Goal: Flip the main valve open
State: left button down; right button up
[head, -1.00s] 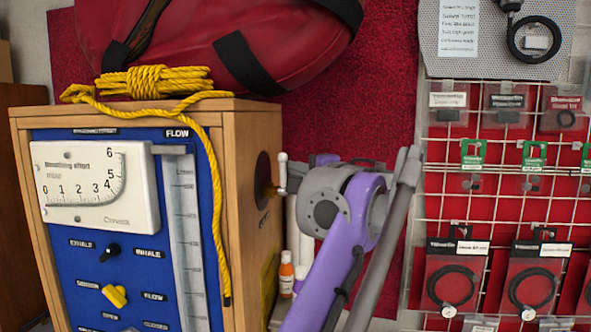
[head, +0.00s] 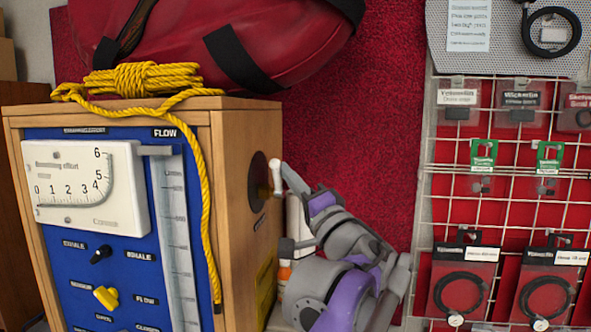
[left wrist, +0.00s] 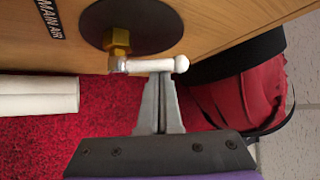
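The main valve is on the right side of the wooden cabinet. Its white bar handle (head: 277,180) sits on a brass stem in front of a black round plate (head: 259,182), and stands near upright in the head view. In the left wrist view, the white handle (left wrist: 150,65) runs crosswise from the brass stem (left wrist: 117,42), beside a "MAIN AIR" label. My left gripper (head: 287,168) comes to the handle from the right. In the wrist view its fingers (left wrist: 162,78) are together, with their tips at the handle; whether they touch it is unclear. My right gripper is not in view.
A blue panel with gauge and knobs faces front. A wire rack (head: 505,210) with hanging packets stands at right.

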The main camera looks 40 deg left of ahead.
pick_arm(q)
jog(key=n+g+y, duration=0.1)
jog(key=n, duration=0.1)
jog(key=s+f+n+g+y+p, duration=0.1)
jog(key=n+g+y, duration=0.1)
jog(key=n, duration=0.1)
jog(key=n+g+y, duration=0.1)
jog(key=n+g, duration=0.1)
jog(key=n, duration=0.1)
jog(key=shift+s+d+f+p, duration=0.15)
jog(key=shift+s+d+p, duration=0.2)
jog(key=shift+p, duration=0.05)
jog(key=shift+s+f+n+g+y, duration=0.1)
jog(key=shift+n+g+y, duration=0.2)
jog(key=shift+n+g, duration=0.4)
jog(key=shift+s+d+f, duration=0.2)
jog(key=shift+f, duration=0.25)
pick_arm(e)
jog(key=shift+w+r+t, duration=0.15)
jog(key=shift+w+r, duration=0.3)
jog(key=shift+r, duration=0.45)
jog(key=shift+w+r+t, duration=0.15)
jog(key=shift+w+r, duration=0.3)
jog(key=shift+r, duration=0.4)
pick_arm(q)
jog(key=shift+f, duration=0.15)
